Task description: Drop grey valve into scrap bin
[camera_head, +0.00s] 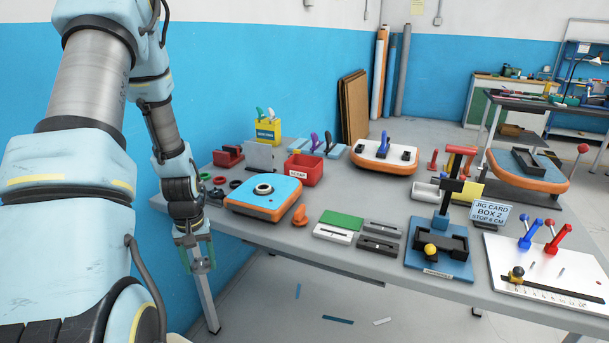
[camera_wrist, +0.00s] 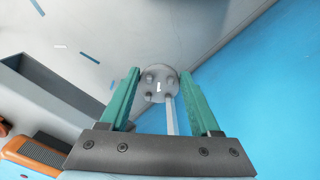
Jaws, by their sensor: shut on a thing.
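My gripper (camera_head: 196,262) hangs just off the table's left end in the head view. In the wrist view its two green fingers (camera_wrist: 160,95) close around a round grey piece with small knobs on its face, which appears to be the grey valve (camera_wrist: 158,84). The piece is too small to make out in the head view. A grey, dark-sided open shape (camera_wrist: 50,95) lies at the left in the wrist view; I cannot tell whether it is the scrap bin. A red open bin (camera_head: 304,169) with an unreadable label stands on the table, right of my gripper.
The grey table (camera_head: 330,255) carries a blue-topped orange board (camera_head: 250,200), an orange-edged white board (camera_head: 375,165) and a blue jig (camera_head: 425,262). A table leg (camera_head: 203,300) stands below my gripper. Loose strips (camera_head: 338,320) lie on the floor. A blue wall is close by.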

